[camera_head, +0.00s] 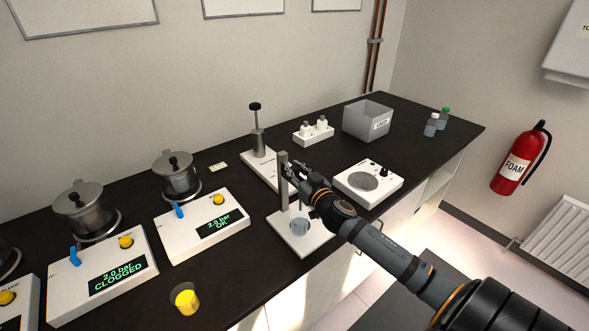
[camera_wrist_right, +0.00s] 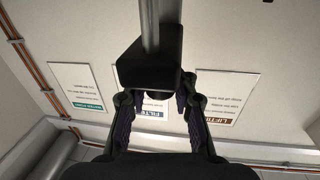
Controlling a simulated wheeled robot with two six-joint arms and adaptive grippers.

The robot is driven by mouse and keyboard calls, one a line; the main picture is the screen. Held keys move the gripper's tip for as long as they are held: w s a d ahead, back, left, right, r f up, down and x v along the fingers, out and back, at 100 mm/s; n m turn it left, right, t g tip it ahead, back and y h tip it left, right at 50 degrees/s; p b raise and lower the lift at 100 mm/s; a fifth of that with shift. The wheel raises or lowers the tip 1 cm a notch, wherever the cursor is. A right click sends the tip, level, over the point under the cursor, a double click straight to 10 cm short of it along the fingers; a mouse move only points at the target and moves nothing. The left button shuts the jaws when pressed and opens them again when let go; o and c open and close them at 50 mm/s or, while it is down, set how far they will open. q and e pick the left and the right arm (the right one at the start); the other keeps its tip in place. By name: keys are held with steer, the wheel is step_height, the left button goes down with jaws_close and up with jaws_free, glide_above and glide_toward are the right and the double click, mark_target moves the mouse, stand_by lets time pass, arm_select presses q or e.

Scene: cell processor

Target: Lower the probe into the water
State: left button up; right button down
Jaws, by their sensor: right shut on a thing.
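A stand with a white base (camera_head: 316,243) and an upright grey post (camera_head: 284,182) stands near the front edge of the bench. A small clear beaker (camera_head: 300,228) is on its base; the water level is too small to tell. My right gripper (camera_head: 293,170) is at the upper part of the post, above the beaker. My left gripper is not in view.
A white plate device (camera_head: 385,195) is close on the right. Behind are a press-like stand (camera_head: 258,145) and a grey bin (camera_head: 367,120).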

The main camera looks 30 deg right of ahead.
mark_target(295, 186)
step_height(295, 186, down, 7)
steer(key=b, duration=0.4)
steer(key=shift+r+b, duration=0.15)
steer(key=shift+b, duration=0.15)
steer(key=shift+d, duration=0.1)
steer(key=c, duration=1.4)
jaws_free()
steer(key=shift+s, duration=0.1)
steer(key=o, duration=0.3)
steer(key=shift+r, duration=0.2)
steer(key=shift+o, duration=0.2)
steer(key=s, duration=0.7)
steer(key=shift+s+a, duration=0.3)
steer(key=shift+a, duration=0.1)
